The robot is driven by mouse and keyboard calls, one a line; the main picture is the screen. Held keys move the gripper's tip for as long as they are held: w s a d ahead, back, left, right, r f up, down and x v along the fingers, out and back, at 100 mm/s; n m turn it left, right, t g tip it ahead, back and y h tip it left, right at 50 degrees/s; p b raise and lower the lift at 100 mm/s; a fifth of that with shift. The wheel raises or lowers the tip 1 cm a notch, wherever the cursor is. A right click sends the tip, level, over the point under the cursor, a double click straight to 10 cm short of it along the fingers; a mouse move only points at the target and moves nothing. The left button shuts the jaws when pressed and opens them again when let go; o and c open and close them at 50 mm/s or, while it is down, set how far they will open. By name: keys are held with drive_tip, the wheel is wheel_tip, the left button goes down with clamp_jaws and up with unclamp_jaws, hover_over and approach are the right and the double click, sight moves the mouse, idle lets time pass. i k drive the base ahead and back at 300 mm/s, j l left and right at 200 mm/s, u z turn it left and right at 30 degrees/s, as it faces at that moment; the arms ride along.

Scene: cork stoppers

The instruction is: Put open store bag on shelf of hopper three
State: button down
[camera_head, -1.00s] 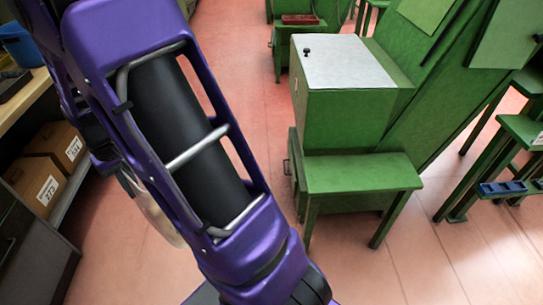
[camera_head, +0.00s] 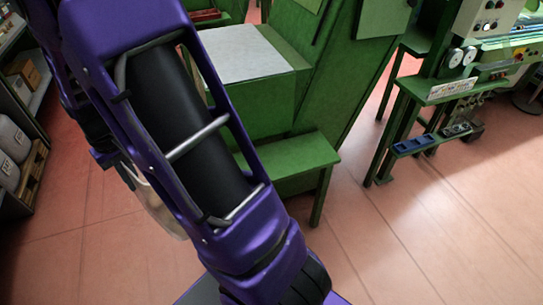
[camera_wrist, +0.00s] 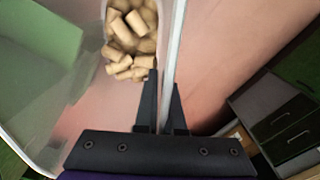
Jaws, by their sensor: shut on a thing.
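My gripper (camera_wrist: 165,100) is shut on the edge of the open store bag (camera_wrist: 173,50), a thin pale wall between its fingers in the wrist view. Several tan corks (camera_wrist: 130,40) show inside the bag. In the head view only a pale, translucent strip of the bag (camera_head: 163,212) shows, behind my purple arm; the fingers are hidden there. A green machine with a boxy, white-topped hopper (camera_head: 245,55) stands beyond my arm, with a low green shelf (camera_head: 292,157) at its front. I see no number on it. The bag hangs apart from this shelf.
A green stand with a blue tray (camera_head: 414,145) and a control box (camera_head: 488,17) is at the right. Grey sacks (camera_head: 12,140) on a pallet and shelves are at the left edge. Dark drawers (camera_wrist: 285,125) show in the wrist view. Reddish floor (camera_head: 420,240) is clear in front.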

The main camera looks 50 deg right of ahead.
sight(279, 158)
drive_tip(key=l+z, duration=0.5)
drive_tip(key=l, duration=0.15)
drive_tip(key=l+z, duration=0.45)
drive_tip(key=l, duration=0.2)
drive_tip(key=i, duration=0.45)
